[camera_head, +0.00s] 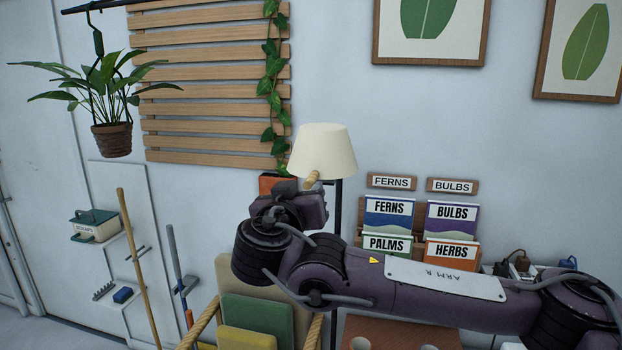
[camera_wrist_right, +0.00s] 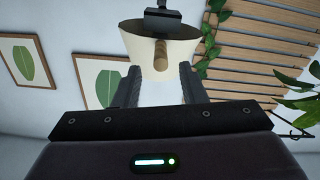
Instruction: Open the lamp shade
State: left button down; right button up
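The cream lamp shade (camera_head: 325,150) stands on a thin dark pole in front of the wall in the head view. A short wooden peg-like handle (camera_head: 312,179) sticks out from its lower front. In the right wrist view the shade (camera_wrist_right: 140,42) and its handle (camera_wrist_right: 160,54) lie straight ahead. My right gripper (camera_wrist_right: 160,72) is open, with its two fingers apart on either side of the handle's line. I cannot tell whether they reach around it; no contact shows. In the head view the right gripper (camera_head: 294,188) is just below the shade, partly hidden by its wrist. My left gripper is out of view.
A wooden slat trellis (camera_head: 215,110) with a trailing vine hangs behind the shade. A rack with seed packets (camera_head: 388,210) stands right of the pole, behind my right arm. A chair with green and yellow cushions (camera_head: 255,318) is below. A hanging potted plant (camera_head: 111,140) is at left.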

aim_at(311, 176)
jog(key=p+x, duration=0.3)
jog(key=x, duration=0.2)
jog(key=shift+w+d+r, duration=0.1)
jog(key=shift+w+r, duration=0.1)
jog(key=shift+w+d+f+p, duration=0.2)
jog(key=shift+w+p, duration=0.4)
jog(key=shift+w, duration=0.1)
grip_shut()
